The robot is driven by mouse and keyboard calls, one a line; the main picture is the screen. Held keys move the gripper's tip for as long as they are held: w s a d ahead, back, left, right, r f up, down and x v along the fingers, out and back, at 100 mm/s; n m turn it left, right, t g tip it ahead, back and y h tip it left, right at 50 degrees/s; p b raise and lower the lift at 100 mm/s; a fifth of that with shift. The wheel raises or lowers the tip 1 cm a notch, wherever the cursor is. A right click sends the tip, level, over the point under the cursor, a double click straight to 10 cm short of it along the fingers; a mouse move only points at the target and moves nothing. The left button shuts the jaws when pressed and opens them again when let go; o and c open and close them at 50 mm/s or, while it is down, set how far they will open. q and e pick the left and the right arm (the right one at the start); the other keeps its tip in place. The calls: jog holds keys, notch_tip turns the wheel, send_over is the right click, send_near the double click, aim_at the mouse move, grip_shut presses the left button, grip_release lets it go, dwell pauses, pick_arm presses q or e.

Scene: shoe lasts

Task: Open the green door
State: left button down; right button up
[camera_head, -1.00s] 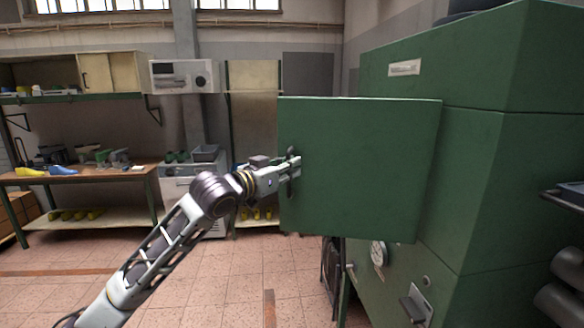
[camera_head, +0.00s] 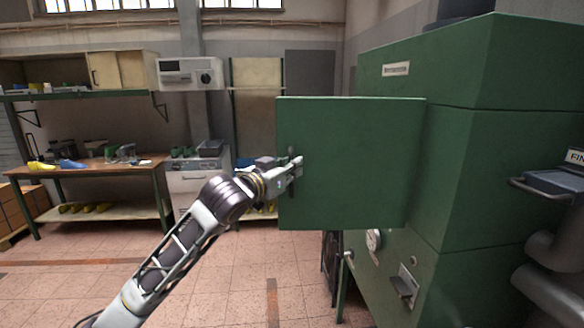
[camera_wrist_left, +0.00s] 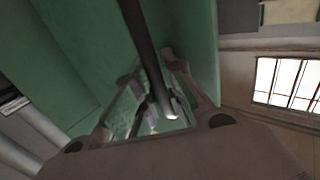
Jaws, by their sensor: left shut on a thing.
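The green door (camera_head: 350,165) is a square panel that stands swung out from the green machine (camera_head: 470,165), hinged on its right side. My left gripper (camera_head: 295,171) is at the door's left edge, shut on the dark door handle (camera_head: 290,155). In the left wrist view the handle (camera_wrist_left: 148,50) is a dark bar that runs down between the fingers of the left gripper (camera_wrist_left: 155,105), with the green door surface behind it. The opening behind the door is hidden in the head view. My right gripper is not in view.
A workbench (camera_head: 95,172) with shoe lasts stands at the far left. A grey-white cabinet (camera_head: 195,180) is behind my arm. A dark tray (camera_head: 550,184) and pipes stick out at the machine's right. The tiled floor (camera_head: 230,285) in front is clear.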

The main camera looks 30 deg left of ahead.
pick_arm(q)
jog(key=shift+a, duration=0.1)
jog(key=c, duration=1.5)
grip_release()
jog(key=shift+s+a, duration=0.1)
jog(key=shift+s, duration=0.05)
jog(key=shift+r, duration=0.1)
jog(key=shift+r, duration=0.1)
